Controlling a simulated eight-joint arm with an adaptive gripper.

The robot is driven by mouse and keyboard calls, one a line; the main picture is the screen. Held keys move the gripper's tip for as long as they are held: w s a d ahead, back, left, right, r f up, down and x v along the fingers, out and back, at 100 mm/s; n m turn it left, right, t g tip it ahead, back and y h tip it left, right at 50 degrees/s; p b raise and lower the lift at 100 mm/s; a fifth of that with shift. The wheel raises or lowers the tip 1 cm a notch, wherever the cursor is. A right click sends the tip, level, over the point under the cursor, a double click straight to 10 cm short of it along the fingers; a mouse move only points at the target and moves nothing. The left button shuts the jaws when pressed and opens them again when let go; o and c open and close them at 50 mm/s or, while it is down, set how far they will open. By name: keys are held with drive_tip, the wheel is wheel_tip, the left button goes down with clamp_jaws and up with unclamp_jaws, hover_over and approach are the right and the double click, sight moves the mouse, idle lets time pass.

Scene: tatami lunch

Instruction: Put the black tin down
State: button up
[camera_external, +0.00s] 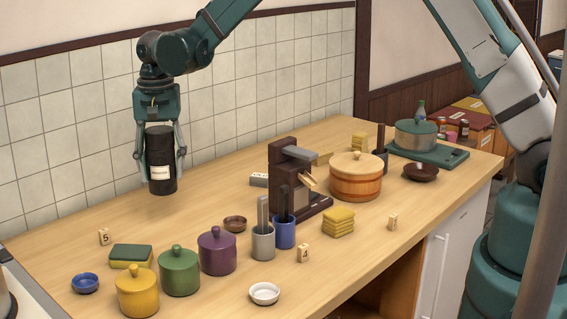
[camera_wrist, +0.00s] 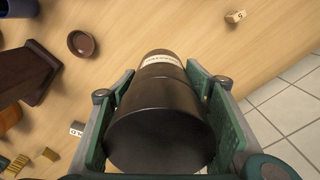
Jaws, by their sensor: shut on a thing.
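The black tin (camera_external: 161,152) is a dark cylinder with a white label. My gripper (camera_external: 161,160) is shut on its sides and holds it upright, seemingly a little above the counter (camera_external: 215,189) near the tiled wall. In the wrist view the black tin (camera_wrist: 160,115) fills the space between the two fingers of my gripper (camera_wrist: 165,105), its label partly seen at the far end. The tin's underside is hidden in the external view.
Green (camera_external: 179,272), yellow (camera_external: 137,292) and purple (camera_external: 217,252) lidded pots stand in front, near a sponge (camera_external: 131,254) and number block 5 (camera_external: 104,237). A brown wooden device (camera_external: 290,185) and small brown dish (camera_external: 235,223) are to the right. The counter around the tin is clear.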

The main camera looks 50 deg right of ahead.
drive_tip(key=d+m+b, duration=0.4)
drive_tip(key=d+m, duration=0.5)
drive_tip(key=d, duration=0.7)
drive_tip(key=shift+s+d+r, duration=0.15)
drive_tip(key=shift+s+d, duration=0.05)
drive_tip(key=shift+d, duration=0.1)
wheel_tip(320, 180, down, 6)
drive_tip(key=shift+f, duration=2)
drive_tip(key=shift+f, duration=0.15)
